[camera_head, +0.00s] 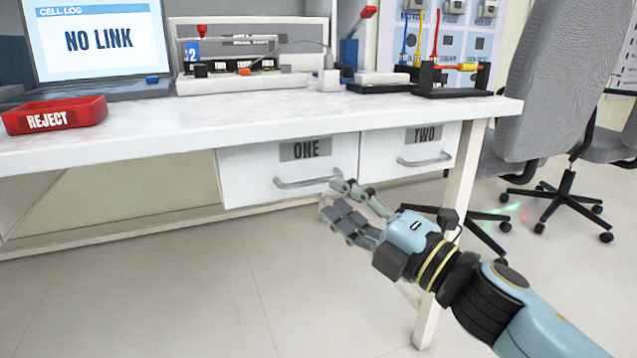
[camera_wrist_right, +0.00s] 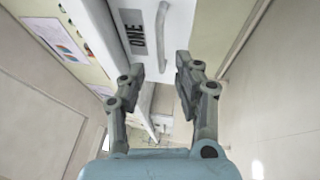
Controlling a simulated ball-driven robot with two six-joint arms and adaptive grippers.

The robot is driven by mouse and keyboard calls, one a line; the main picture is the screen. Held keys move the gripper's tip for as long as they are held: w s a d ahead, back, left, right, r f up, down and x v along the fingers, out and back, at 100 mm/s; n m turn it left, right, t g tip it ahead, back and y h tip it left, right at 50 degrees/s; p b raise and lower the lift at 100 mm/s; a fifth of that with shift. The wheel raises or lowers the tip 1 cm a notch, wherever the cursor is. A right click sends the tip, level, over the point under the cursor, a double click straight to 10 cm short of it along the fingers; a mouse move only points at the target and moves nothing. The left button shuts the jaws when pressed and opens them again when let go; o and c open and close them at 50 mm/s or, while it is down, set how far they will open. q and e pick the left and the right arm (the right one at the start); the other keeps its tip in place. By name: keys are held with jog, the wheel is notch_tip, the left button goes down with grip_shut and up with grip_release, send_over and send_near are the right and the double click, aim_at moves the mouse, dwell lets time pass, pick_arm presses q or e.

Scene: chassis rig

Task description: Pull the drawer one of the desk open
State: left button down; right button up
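The drawer labelled ONE (camera_head: 245,178) is under the white desk (camera_head: 250,130) and looks shut in the head view. Its grey bar handle (camera_head: 300,183) runs across the front below the label. My right gripper (camera_head: 338,200) is open, just in front of the handle's right end. In the right wrist view the handle (camera_wrist_right: 161,35) lies ahead of the open fingers (camera_wrist_right: 160,80), beyond their tips, with nothing between them. Drawer ONE (camera_wrist_right: 138,12) also shows there. My left gripper is not in view.
Drawer TWO (camera_head: 408,150) with its own handle is to the right, beside a desk leg (camera_head: 462,180). A red REJECT tray (camera_head: 55,115), a laptop (camera_head: 98,45) and test fixtures stand on the desk. Office chairs (camera_head: 565,80) are at the right. The floor before drawer ONE is clear.

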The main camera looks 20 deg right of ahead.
aim_at(316, 184)
jog(key=x, duration=0.5)
jog(key=shift+w, duration=0.1)
grip_shut()
dwell(0.3)
